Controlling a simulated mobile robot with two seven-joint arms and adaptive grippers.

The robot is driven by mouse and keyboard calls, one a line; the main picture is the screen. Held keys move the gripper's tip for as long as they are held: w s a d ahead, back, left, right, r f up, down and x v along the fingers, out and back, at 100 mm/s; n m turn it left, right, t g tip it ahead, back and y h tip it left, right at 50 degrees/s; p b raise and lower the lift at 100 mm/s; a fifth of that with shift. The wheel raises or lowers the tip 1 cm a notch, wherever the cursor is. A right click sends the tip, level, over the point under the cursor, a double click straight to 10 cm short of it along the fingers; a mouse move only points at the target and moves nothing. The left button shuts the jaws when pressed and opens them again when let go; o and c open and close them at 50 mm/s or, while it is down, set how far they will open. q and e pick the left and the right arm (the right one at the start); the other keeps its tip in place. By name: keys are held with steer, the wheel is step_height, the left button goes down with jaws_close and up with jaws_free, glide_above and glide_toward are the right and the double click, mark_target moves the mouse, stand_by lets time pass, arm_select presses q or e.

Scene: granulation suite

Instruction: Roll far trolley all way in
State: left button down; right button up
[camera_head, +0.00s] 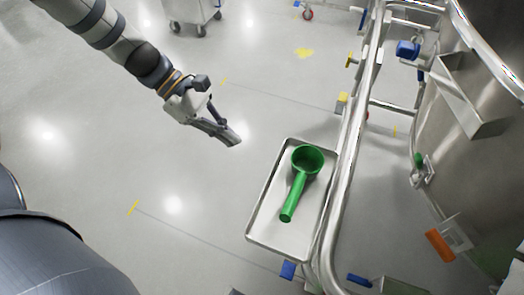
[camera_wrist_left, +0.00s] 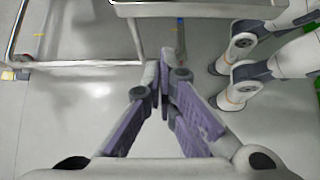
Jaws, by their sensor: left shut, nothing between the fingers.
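A steel trolley (camera_head: 190,10) on grey casters stands at the top of the head view, cut off by the edge. A red caster (camera_head: 307,14) shows to its right; what it belongs to is mostly out of frame. I cannot tell which is the far trolley. My left gripper (camera_head: 232,140) is shut and empty above open floor, apart from the trolley and left of a steel tray. Its closed fingers (camera_wrist_left: 165,85) also show in the left wrist view. My right gripper is in neither view.
The steel tray (camera_head: 262,225) holds a green scoop (camera_head: 301,180) beside a tubular rail frame (camera_head: 345,170). A large steel vessel (camera_head: 470,160) stands at the right. Floor (camera_head: 80,150) left of the tray is clear, with yellow marks. A pale metal edge (camera_wrist_left: 200,10) crosses the wrist view's top.

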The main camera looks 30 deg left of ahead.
arm_select(q)
steer(key=d+f, duration=0.3)
steer(key=d, duration=0.4)
steer(key=shift+w+f, duration=0.15)
steer(key=shift+w, duration=0.1)
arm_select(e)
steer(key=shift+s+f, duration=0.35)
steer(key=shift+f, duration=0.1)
arm_select(q)
steer(key=shift+d, duration=0.1)
